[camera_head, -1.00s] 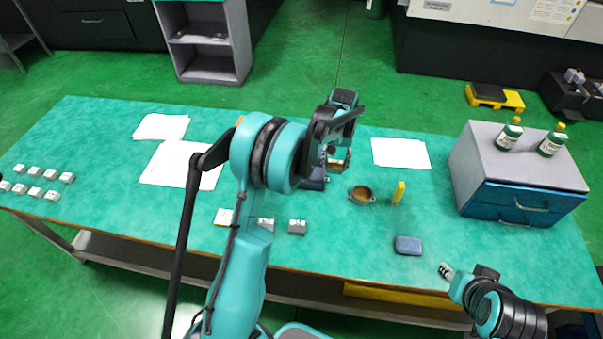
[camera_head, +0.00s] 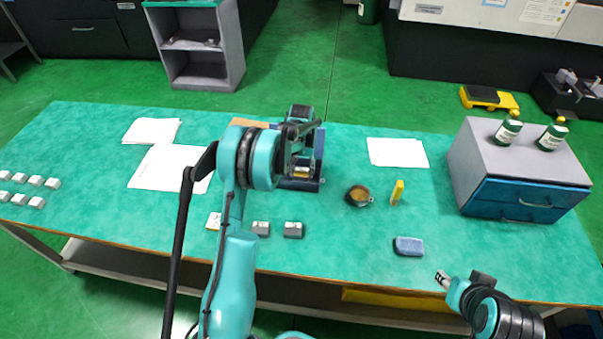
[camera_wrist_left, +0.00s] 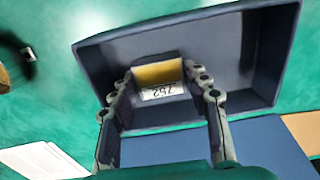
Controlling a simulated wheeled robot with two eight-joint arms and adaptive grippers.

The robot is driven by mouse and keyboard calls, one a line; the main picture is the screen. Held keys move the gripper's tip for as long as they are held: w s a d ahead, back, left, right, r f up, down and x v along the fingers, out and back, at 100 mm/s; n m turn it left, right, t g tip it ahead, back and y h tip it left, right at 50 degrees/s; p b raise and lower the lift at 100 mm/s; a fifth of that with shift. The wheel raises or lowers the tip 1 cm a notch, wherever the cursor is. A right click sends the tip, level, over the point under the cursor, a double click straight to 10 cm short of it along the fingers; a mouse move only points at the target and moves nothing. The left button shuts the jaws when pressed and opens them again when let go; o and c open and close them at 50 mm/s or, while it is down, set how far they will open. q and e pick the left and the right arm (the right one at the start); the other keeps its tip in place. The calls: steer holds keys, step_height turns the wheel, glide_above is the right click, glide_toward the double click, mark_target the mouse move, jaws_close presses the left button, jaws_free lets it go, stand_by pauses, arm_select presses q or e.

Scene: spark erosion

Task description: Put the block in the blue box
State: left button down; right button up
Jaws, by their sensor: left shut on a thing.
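The block (camera_wrist_left: 160,75), with a yellow face and a white label with black figures, is held between the fingers of my left gripper (camera_head: 301,166). In the left wrist view the block shows against the inside of the blue box (camera_wrist_left: 262,48). In the head view the dark blue box (camera_head: 319,158) stands at the back middle of the table, partly hidden by my left gripper and arm. I cannot tell whether the block touches the box floor. My right gripper (camera_head: 442,279) is low at the right front, away from the box; its jaws are too small to read.
A brown cup (camera_head: 358,195), a yellow item (camera_head: 397,192) and a blue sponge-like block (camera_head: 408,246) lie right of the box. A drawer unit (camera_head: 520,180) with bottles stands at the right. Small grey blocks (camera_head: 292,230) and paper sheets (camera_head: 170,168) lie left and front.

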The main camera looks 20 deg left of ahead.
arm_select(q)
steer(key=shift+f, duration=0.15)
steer(key=c, duration=0.8)
jaws_free()
steer(key=shift+o, duration=0.2)
